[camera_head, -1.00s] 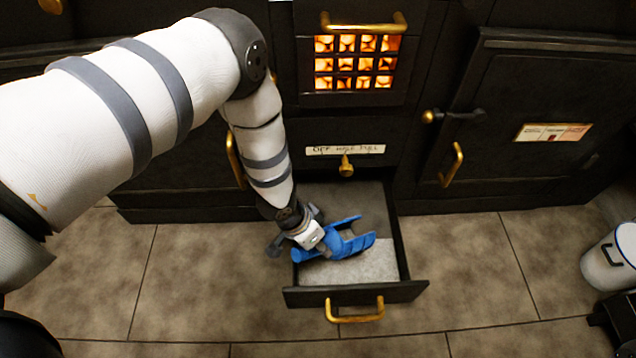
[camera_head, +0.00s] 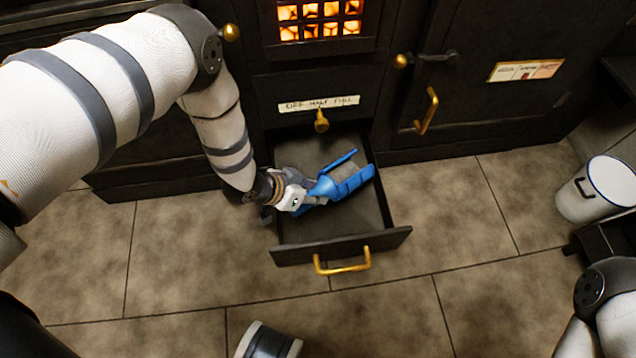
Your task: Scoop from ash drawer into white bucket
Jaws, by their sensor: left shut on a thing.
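The open ash drawer (camera_head: 398,236) juts out from the black stove, with grey ash or a grey bottom in it; I cannot tell which. My left gripper (camera_head: 306,195) is shut on the handle of a blue scoop (camera_head: 352,184). The scoop is over or inside the drawer, with its open end toward the back right. Grey shows between its side walls, but whether it is loaded is unclear. The white bucket (camera_head: 580,205) with a dark blue rim stands at the right, open at the top. My right gripper is out of view.
A brass handle (camera_head: 342,262) sticks out from the drawer front. A firebox grate (camera_head: 318,20) glows above. A black stove door (camera_head: 480,90) stands to the right. A dark object (camera_head: 598,236) is in front of the bucket. Tiled floor between drawer and bucket is clear.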

